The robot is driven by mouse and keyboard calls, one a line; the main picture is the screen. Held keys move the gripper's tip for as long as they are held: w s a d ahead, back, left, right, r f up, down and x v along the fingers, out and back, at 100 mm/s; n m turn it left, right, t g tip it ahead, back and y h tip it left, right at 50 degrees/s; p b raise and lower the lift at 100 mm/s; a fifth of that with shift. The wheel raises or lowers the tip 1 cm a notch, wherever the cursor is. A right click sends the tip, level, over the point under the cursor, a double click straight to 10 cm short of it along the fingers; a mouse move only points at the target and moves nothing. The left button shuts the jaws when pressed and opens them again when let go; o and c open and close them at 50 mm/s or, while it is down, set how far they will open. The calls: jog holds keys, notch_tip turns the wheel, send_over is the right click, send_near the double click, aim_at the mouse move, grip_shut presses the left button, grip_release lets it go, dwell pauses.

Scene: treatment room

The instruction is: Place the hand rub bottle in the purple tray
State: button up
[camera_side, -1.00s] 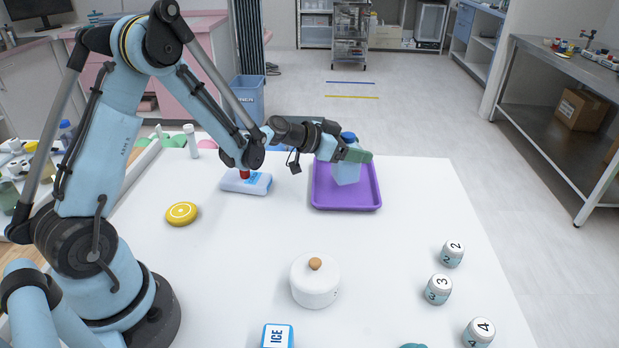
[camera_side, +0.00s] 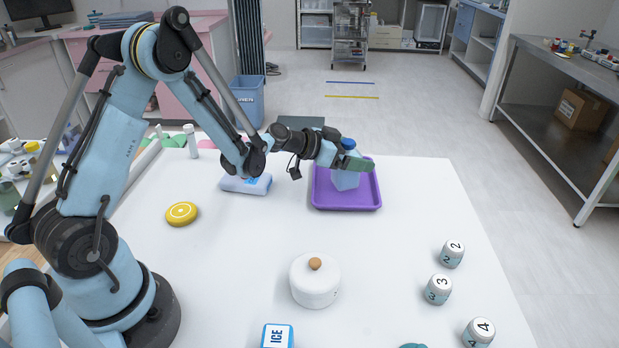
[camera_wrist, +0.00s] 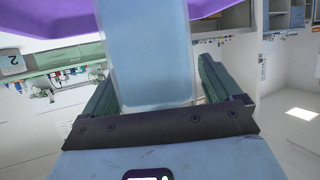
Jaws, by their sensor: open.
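The hand rub bottle (camera_side: 344,181), pale blue and translucent with a dark blue cap, is within the purple tray's outline in the side view and looks roughly upright. My gripper (camera_side: 356,162) is at its upper part and hides some of it. In the wrist view the bottle (camera_wrist: 150,50) lies between the two green fingers of my gripper (camera_wrist: 160,88), which are open with gaps beside it. The purple tray (camera_side: 346,207) is on the white table, and its purple edge (camera_wrist: 45,18) shows in the wrist view. The bottle's base contact is hard to see.
A pale blue pack (camera_side: 246,186) lies left of the tray, below my forearm. The table right of the tray is clear.

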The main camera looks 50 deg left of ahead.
jog(key=shift+r, duration=0.1)
jog(key=shift+s+a+r, duration=0.15)
jog(key=shift+s, duration=0.1)
jog(key=v, duration=1.1)
jog(key=s+d+r+n+g+y, duration=0.1)
jog(key=s+d+n+g+y, duration=0.1)
jog(key=s, duration=0.5)
jog(key=s+d+r+n+g+y, duration=0.2)
jog(key=s+d, duration=0.3)
jog(key=s, duration=0.3)
jog(key=shift+s+d+r+n+g+y, duration=0.2)
jog(key=shift+d+r+n+g+y, duration=0.1)
jog(key=shift+g+y, duration=0.4)
